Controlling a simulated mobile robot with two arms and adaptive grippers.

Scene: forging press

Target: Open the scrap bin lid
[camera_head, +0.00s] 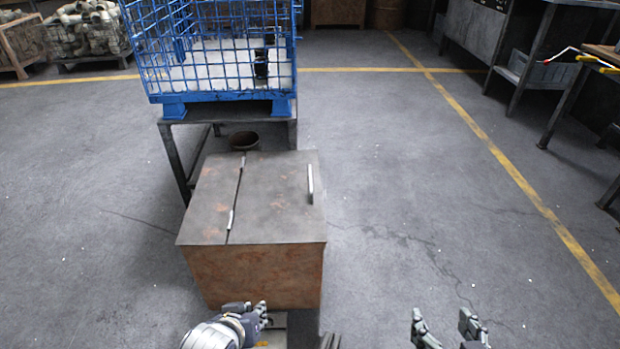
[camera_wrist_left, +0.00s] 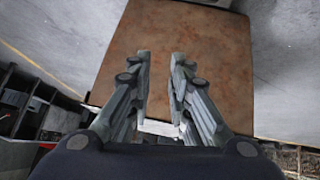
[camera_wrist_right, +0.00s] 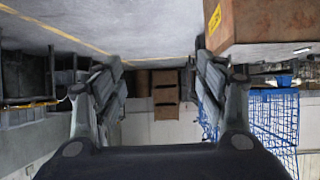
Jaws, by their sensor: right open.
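The scrap bin is a rusty box (camera_head: 255,278) with its grey lid (camera_head: 275,205) lying shut on top. A seam with hinges runs along the lid's left part, and a light bar handle (camera_head: 310,183) sits near its right edge. My left gripper (camera_head: 262,315) is low at the bin's near side; in the left wrist view its fingers (camera_wrist_left: 160,54) stand apart with the bin's rusty face (camera_wrist_left: 155,35) beyond them. My right gripper (camera_head: 443,316) is open and empty, right of the bin and nearer to me; the bin also shows in the right wrist view (camera_wrist_right: 265,20).
A blue wire cage (camera_head: 215,60) stands on a metal stand (camera_head: 177,160) right behind the bin. A round container (camera_head: 244,140) is between them. Workbenches (camera_head: 535,60) line the right side. The floor right of the bin is clear, with yellow lines.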

